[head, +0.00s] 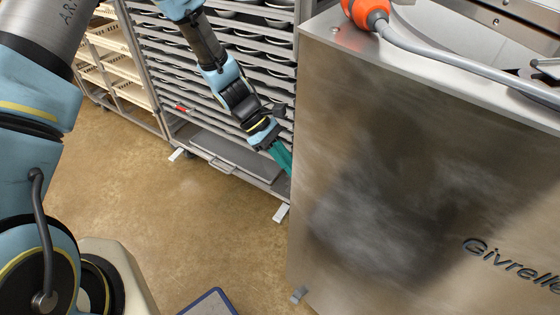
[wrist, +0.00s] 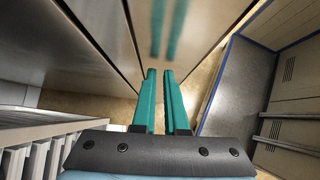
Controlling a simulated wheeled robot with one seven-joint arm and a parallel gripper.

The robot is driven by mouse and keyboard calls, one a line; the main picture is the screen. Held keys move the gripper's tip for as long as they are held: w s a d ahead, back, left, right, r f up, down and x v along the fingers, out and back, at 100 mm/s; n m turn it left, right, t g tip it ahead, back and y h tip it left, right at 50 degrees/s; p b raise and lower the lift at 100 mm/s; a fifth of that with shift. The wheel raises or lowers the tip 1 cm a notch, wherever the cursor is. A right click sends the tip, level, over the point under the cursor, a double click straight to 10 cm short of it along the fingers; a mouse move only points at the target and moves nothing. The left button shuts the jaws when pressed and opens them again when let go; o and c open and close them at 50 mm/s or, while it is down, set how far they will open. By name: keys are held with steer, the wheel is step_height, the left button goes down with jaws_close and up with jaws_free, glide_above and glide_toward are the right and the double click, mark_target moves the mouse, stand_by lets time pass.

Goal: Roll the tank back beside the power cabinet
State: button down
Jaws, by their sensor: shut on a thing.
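The tank (head: 420,160) is a large brushed-steel box marked "Givrelle", filling the right of the head view. Its steel face (wrist: 190,25) shows at the top of the wrist view, with the fingers mirrored in it. My gripper (head: 284,158) is at the tank's left edge, its teal fingertips partly hidden by that edge. In the wrist view my gripper (wrist: 159,76) has its two fingers close together, tips against the tank's steel side. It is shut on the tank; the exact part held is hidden. I cannot pick out the power cabinet for certain.
A rack of trays (head: 215,85) stands behind my gripper, its feet on the brown floor (head: 190,225). An orange plug with grey cable (head: 440,62) lies on the tank's top. A blue-edged grey thing (wrist: 238,85) and beige vented panels (wrist: 292,75) stand right in the wrist view.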

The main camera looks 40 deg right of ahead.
mark_target(305, 152)
steer(key=s+d, duration=0.2)
steer(key=s, duration=0.5)
steer(key=s+d, duration=0.2)
steer(key=s, duration=0.6)
steer(key=shift+s+d+g+b, duration=0.25)
steer(key=shift+s+g+b, duration=0.05)
steer(key=shift+g+b, duration=0.1)
steer(key=shift+r, duration=0.1)
steer(key=w+a+r, duration=0.1)
steer(key=w+r, duration=0.1)
steer(key=w, duration=0.2)
steer(key=w+a+r, duration=0.1)
steer(key=w+r, duration=0.1)
steer(key=w, duration=0.1)
steer(key=w+a+r, duration=0.1)
steer(key=w+r, duration=0.1)
steer(key=w, duration=0.2)
steer(key=shift+w+a+r, duration=0.25)
steer(key=shift+w+r, duration=0.05)
steer(key=shift+r, duration=0.05)
